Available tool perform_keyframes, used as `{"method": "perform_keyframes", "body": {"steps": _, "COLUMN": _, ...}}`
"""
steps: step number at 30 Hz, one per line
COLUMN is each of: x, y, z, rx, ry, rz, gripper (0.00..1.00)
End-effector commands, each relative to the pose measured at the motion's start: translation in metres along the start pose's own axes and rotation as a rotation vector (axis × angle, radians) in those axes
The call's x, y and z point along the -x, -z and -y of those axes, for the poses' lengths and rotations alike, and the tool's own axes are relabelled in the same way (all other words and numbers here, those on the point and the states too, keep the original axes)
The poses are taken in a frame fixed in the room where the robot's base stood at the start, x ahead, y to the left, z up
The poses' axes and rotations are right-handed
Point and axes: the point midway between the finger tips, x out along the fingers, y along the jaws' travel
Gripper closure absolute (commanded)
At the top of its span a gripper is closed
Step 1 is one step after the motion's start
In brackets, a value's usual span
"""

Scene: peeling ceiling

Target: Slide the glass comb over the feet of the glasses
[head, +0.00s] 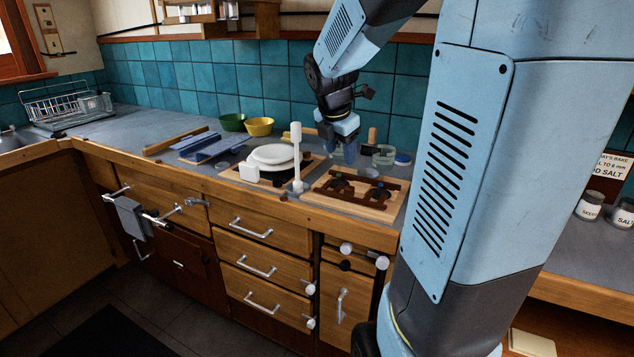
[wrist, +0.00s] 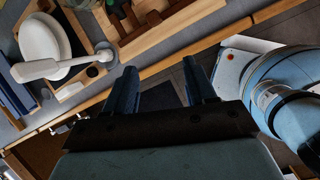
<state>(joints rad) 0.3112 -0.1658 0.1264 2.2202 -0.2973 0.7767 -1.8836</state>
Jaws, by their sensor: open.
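A wooden board (head: 330,200) lies near the counter's front edge, with dark brown slotted bars (head: 392,200) and two small dark round pieces (head: 378,193) on it. I cannot tell for sure which part is the glass comb. Clear glass-like vessels (head: 383,155) stand behind the board; their feet are too small to make out. My gripper (head: 345,150) is above the counter behind the board, pointing down. In the wrist view its two fingers (wrist: 162,88) are apart with nothing between them. The dark bars (wrist: 130,18) also show at the top of that view.
White plates (head: 270,155) and an upright white handle (head: 297,160) stand left of the board. Green (head: 232,122) and yellow (head: 259,127) bowls sit at the back. Blue pieces (head: 205,147) lie farther left. The counter's left stretch (head: 120,130) is largely clear.

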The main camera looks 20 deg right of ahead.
Motion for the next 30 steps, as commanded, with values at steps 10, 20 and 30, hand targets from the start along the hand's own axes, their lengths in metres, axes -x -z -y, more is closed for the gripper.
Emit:
{"method": "perform_keyframes", "body": {"steps": 10, "x": -0.036, "y": -0.026, "z": -0.016, "rx": 0.352, "ry": 0.042, "rz": 0.002, "gripper": 0.45}}
{"method": "perform_keyframes", "body": {"steps": 20, "x": -0.076, "y": -0.027, "z": -0.013, "rx": 0.363, "ry": 0.046, "rz": -0.001, "gripper": 0.45}}
{"method": "perform_keyframes", "body": {"steps": 30, "x": -0.135, "y": -0.027, "z": -0.011, "rx": 0.362, "ry": 0.045, "rz": -0.001, "gripper": 0.45}}
